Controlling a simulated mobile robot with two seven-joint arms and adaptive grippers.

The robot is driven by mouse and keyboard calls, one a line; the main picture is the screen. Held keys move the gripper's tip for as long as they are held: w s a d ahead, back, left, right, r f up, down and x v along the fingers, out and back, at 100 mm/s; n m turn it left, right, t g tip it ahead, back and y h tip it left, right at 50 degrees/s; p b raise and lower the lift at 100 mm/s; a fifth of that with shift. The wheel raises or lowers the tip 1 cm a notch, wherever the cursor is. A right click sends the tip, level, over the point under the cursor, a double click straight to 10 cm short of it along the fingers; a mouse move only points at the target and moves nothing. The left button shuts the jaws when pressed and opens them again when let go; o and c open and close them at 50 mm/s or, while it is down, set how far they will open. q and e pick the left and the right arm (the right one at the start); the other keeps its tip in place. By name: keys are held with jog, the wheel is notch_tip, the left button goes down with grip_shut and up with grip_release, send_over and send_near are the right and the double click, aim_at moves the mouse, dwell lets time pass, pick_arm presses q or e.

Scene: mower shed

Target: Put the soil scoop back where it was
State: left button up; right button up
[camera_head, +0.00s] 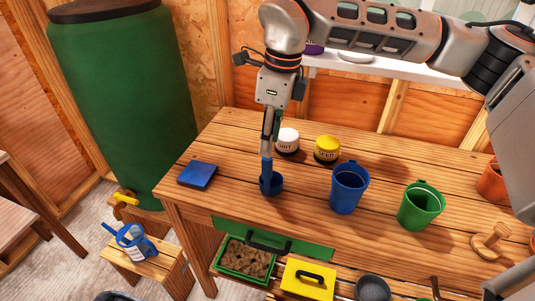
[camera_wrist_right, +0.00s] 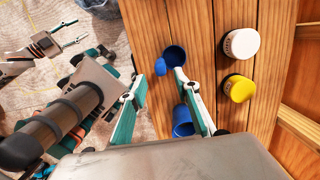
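The blue soil scoop (camera_head: 271,184) stands with its handle up and its bowl down over the front left part of the wooden bench (camera_head: 300,204). My right gripper (camera_head: 267,153) comes down from above, its fingertips closed around the top of the scoop's handle. I cannot tell whether the bowl touches the bench. My left gripper (camera_wrist_right: 72,38) shows only in the right wrist view, fingers apart and empty.
A blue pot (camera_head: 348,188) and a green pot (camera_head: 421,206) stand right of the scoop. White (camera_head: 287,141) and yellow (camera_head: 327,150) jars stand behind it. A flat blue pad (camera_head: 197,174) lies left. A soil tray (camera_head: 244,260) and yellow box (camera_head: 307,280) are below.

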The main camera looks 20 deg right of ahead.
jog(key=shift+s+d+r, duration=0.1)
jog(key=shift+d+r, duration=0.05)
jog(key=shift+r, duration=1)
jog(key=shift+s+d+r, duration=0.1)
jog(key=shift+r, duration=1.05)
